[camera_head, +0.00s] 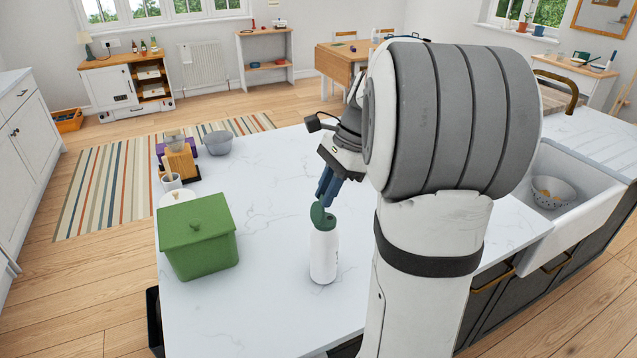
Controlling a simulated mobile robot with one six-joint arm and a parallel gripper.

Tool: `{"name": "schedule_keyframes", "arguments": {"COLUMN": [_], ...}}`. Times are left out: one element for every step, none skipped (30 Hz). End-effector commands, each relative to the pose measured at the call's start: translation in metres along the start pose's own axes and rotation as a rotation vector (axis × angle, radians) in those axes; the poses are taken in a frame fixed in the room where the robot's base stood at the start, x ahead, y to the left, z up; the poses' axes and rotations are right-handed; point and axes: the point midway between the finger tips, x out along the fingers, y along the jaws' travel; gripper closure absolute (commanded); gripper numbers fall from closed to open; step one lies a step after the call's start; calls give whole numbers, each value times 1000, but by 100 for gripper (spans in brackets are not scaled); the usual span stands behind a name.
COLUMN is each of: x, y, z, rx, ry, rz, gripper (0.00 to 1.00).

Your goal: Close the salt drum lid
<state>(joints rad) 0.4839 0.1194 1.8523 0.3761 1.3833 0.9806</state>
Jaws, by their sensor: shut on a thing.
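The salt drum (323,257) is a white upright cylinder standing on the white marble-look counter. Its green lid (317,213) is at the drum's top and looks tilted up from the green rim. My gripper (324,199) reaches down from the upper right, with its dark blue fingers at the lid. The fingers are shut on the lid. The fingers hide part of the lid, so its exact angle is hard to tell.
A green lidded bin (197,236) stands left of the drum on the counter (265,320). Behind it are a grey bowl (218,143), a wooden-and-purple item and small pots. A sink (585,205) with a colander (548,192) lies right. The counter around the drum is clear.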

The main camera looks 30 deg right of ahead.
Motion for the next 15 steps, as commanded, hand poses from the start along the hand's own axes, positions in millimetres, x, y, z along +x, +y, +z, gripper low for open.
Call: {"name": "schedule_keyframes", "arguments": {"x": [-3,-3,-3,-3,-2,-2,-1,-1,0,1,2,3,4,5,7], "y": [0,0,0,0,0,1,0,1,1,0,1,0,1,1,1], "z": [-5,-7,-10,-13,-15,-18,-20,-23,-26,-28,-31,-34,-36,-38,-41], "rx": [8,8,9,9,8,8,8,8,8,9,8,8,7,9,7], "ry": [-47,-75,-114,-143,-171,-209,-238,-266,-305,-334,-362,-400,-429,-457,-495], "rz": [3,2,3,3,2,3,3,2,3,2,3,2,3,2,3], "gripper": [100,100,100,100,100,100,100,100,100,100,100,100,100,100,100]}}
